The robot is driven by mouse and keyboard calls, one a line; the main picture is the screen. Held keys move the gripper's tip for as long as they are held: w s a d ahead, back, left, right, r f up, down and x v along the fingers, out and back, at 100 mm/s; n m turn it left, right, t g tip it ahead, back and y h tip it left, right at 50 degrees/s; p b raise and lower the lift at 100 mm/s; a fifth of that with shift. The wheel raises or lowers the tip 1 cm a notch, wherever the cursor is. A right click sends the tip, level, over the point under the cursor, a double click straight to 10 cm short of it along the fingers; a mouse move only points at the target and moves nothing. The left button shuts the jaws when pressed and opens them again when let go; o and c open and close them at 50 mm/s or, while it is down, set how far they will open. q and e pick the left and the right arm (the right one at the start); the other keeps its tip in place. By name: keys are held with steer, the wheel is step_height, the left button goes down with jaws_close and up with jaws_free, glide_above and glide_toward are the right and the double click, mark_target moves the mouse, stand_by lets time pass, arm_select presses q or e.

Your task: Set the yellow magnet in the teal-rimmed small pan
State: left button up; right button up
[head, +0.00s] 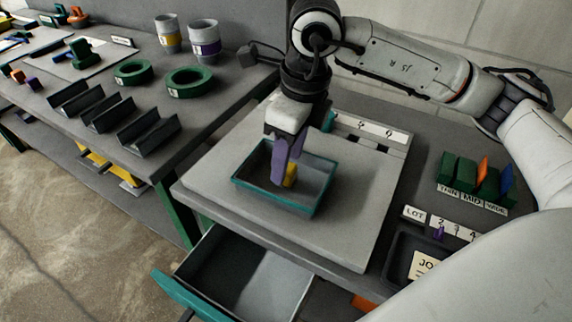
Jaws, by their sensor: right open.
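The teal-rimmed small pan (318,204) sits on the grey raised board of the right bench. The yellow magnet (290,176) is inside the pan, low between or just behind the fingers of my right gripper (281,178). The gripper points straight down into the pan, and its fingers are open. The fingers partly hide the magnet, so I cannot tell whether they touch it. My left gripper does not show.
An open drawer (168,290) with a teal front juts out below the bench. Green holders (466,178), number labels (449,226) and a dark tray (400,262) lie at right. The left bench carries green rings (189,82), dark channels (148,133) and two cups (204,39).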

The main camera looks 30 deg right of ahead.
mark_target(294, 169)
step_height(294, 169, up, 9)
steer(key=s, duration=0.1)
steer(key=shift+d, duration=0.35)
